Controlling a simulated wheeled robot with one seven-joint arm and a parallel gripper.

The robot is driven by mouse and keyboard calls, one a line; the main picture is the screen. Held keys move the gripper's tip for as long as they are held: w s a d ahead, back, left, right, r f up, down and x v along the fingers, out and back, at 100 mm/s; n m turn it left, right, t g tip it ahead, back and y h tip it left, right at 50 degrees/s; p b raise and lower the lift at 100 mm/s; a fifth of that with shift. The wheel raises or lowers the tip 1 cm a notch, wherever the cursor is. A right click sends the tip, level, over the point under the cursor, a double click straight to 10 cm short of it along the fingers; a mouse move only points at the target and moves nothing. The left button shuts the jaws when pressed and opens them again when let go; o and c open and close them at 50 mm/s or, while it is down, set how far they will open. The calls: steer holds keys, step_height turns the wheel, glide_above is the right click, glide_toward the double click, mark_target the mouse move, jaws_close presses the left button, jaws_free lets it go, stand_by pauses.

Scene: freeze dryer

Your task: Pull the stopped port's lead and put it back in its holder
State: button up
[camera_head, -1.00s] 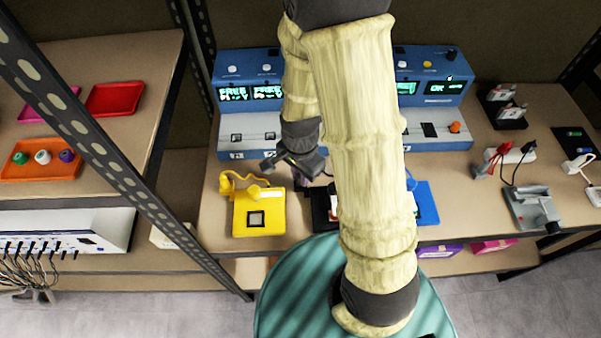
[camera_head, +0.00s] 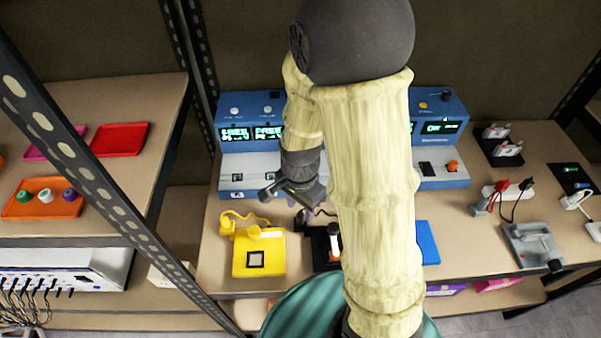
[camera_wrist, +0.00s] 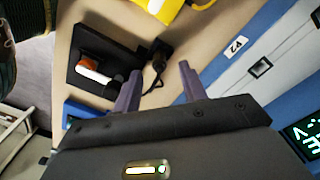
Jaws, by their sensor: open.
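The blue freeze dryer (camera_head: 240,177) stands along the back, with ports on its sloped front. Two left screens (camera_head: 252,134) seem to read FREE; the right screen (camera_head: 439,127) seems to read OK. My arm hides the middle ports, so I cannot tell which one is stopped. In front lie a yellow holder (camera_head: 240,268) with a yellow lead, a black holder (camera_head: 318,262) and a blue holder (camera_head: 428,245), partly hidden. My gripper (camera_head: 303,207) is open and empty above the gap between dryer and holders. In the wrist view, its fingers (camera_wrist: 160,87) point toward a black plug (camera_wrist: 158,51) beside the black holder.
A white power strip (camera_head: 508,190) with red and black plugs and a grey fixture (camera_head: 531,244) are at right. At left, a shelf holds an orange tray (camera_head: 17,210) of colored caps and a red tray (camera_head: 121,138). A slanted metal post (camera_head: 90,165) stands between.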

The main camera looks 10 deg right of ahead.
step_height(320, 180, up, 13)
steer(key=p, duration=0.2)
stand_by(0.6)
